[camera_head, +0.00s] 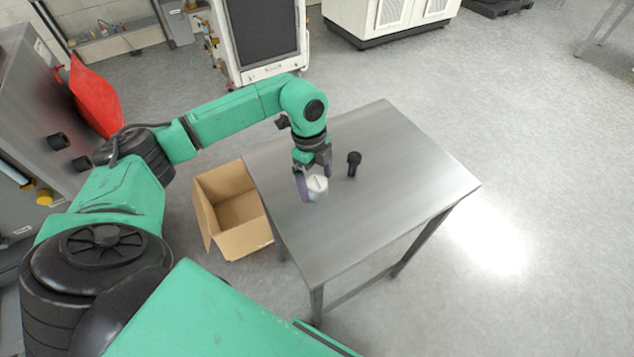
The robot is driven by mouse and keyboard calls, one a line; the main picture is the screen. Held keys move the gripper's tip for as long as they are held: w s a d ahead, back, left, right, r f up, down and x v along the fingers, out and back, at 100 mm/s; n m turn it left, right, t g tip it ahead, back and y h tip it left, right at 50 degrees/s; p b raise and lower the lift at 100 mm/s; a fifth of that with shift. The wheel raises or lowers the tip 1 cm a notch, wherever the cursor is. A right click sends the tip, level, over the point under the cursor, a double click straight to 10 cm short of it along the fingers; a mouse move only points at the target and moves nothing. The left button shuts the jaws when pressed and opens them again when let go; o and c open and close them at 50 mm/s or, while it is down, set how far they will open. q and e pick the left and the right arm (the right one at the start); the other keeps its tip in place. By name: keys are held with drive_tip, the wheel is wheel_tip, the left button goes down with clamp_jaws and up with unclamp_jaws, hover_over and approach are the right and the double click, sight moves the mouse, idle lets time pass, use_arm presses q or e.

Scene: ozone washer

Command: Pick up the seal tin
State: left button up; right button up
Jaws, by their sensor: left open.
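The seal tin (318,187) is a small white round tin with a pale lid, standing upright on the steel table (400,195) near its left edge. My left gripper (313,184) points down at the tin, with its purple-grey fingers open around it. One finger is at the tin's left side; the other is partly hidden behind the tin, so I cannot tell whether either touches it. My right gripper is not in view.
A small black object (353,164) stands on the table just right of the tin. An open, empty cardboard box (232,210) is on the floor left of the table. The table's right and front parts are clear. Grey machinery (40,120) stands at the left.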

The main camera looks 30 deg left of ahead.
use_arm(q)
drive_tip(key=shift+f, duration=0.65)
drive_tip(key=c, duration=1.4)
drive_tip(key=shift+r, duration=0.1)
